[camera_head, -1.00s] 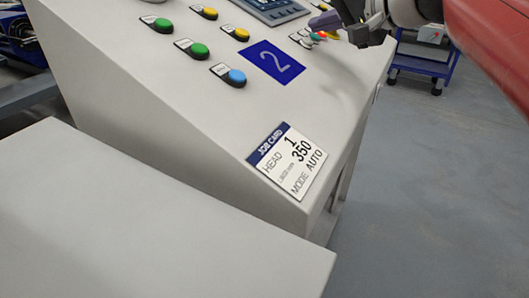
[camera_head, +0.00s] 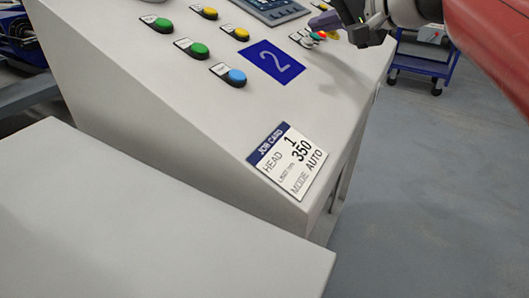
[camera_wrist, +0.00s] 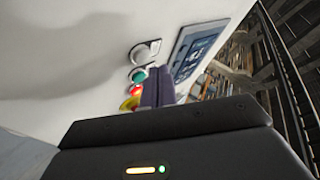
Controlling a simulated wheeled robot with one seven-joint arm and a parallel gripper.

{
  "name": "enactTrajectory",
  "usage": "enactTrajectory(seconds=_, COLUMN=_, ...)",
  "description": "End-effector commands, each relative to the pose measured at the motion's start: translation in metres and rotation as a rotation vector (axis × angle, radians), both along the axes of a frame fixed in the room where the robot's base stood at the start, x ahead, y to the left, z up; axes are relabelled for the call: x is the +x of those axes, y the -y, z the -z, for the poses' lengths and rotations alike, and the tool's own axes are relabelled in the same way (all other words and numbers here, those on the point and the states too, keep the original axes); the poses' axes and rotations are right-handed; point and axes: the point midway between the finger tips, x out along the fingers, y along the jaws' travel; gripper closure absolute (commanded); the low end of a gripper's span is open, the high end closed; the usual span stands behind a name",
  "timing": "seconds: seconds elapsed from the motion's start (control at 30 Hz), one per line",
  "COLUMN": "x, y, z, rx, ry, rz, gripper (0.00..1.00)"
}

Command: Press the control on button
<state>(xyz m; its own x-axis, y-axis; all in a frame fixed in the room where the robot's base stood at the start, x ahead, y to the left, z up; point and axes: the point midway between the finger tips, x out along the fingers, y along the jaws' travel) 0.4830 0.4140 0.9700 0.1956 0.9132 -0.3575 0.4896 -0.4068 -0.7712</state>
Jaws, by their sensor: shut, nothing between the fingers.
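My gripper (camera_head: 318,25) is shut and empty, its purple fingers close to a small cluster of controls at the panel's upper right edge. In the wrist view the fingers (camera_wrist: 160,84) point at the panel beside a green button (camera_wrist: 138,76) and partly cover it. I cannot tell whether they touch it. A grey-white round control (camera_wrist: 145,52) sits above the green button, and a red and yellow control (camera_wrist: 131,98) sits below it. The labels are too small to read, so I cannot tell which one is control on.
The sloped grey console (camera_head: 200,105) also bears green (camera_head: 163,25), yellow (camera_head: 241,34) and blue (camera_head: 237,77) buttons, a display (camera_head: 270,10), a blue "2" plate (camera_head: 275,62) and a job card (camera_head: 289,163). A blue cart (camera_head: 422,62) stands behind at right.

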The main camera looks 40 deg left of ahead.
Motion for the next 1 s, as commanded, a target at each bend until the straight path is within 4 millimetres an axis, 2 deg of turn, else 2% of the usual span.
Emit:
enactTrajectory(seconds=0.2, x=0.0, y=-0.003, z=0.008, rx=0.0, ry=0.0, rz=-0.001, gripper=1.0)
enactTrajectory(seconds=1.0, x=-0.001, y=-0.006, z=0.012, rx=0.0, ry=0.0, rz=0.0, gripper=1.0)
